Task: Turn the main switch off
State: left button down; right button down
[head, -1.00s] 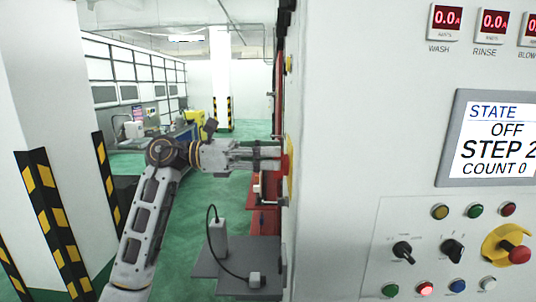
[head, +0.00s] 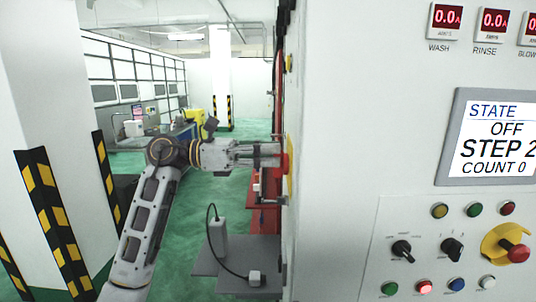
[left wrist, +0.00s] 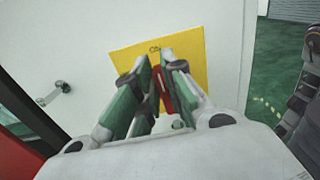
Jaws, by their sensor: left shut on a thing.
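The main switch is a red handle (head: 285,162) on a yellow plate (head: 291,178), on the left side face of the big white cabinet. In the left wrist view the yellow plate (left wrist: 190,55) has small dark lettering at its top edge. The red handle (left wrist: 164,92) stands between the fingers there, slightly tilted and partly hidden by them. My left gripper (head: 277,155) reaches it from the left and is shut on the handle. Its fingers (left wrist: 154,66) lie on both sides of the handle. My right gripper is not in view.
The cabinet front carries a display (head: 498,138) reading STATE OFF, several knobs and lamps, and a red-and-yellow emergency stop (head: 517,252). A grey shelf (head: 235,278) with a cabled device is below my left gripper. Striped pillar guards (head: 50,215) stand at left.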

pick_arm(q)
jog(key=shift+w+n, duration=0.1)
jog(key=shift+n, duration=0.2)
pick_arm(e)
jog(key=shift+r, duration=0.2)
pick_arm(q)
jog(key=n+p, duration=0.1)
jog(key=n, duration=0.2)
jog(key=shift+w+p, duration=0.4)
jog(key=n+p, duration=0.1)
jog(key=n, duration=0.2)
jog(key=n+p, duration=0.1)
jog(key=n, duration=0.1)
jog(key=shift+w+f+p, duration=0.25)
jog(key=shift+w+p, duration=0.1)
jog(key=shift+w+f+n+p, duration=0.1)
jog(key=shift+f+n+p, duration=0.1)
jog(key=shift+n+p, duration=0.45)
jog(key=shift+w+f+n+p, duration=0.15)
jog(key=shift+n+p, duration=0.2)
jog(key=shift+n, duration=0.6)
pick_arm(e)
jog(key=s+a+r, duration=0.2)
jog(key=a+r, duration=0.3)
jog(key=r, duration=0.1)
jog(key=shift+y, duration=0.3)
pick_arm(q)
jog(key=c, duration=1.5)
grip_release()
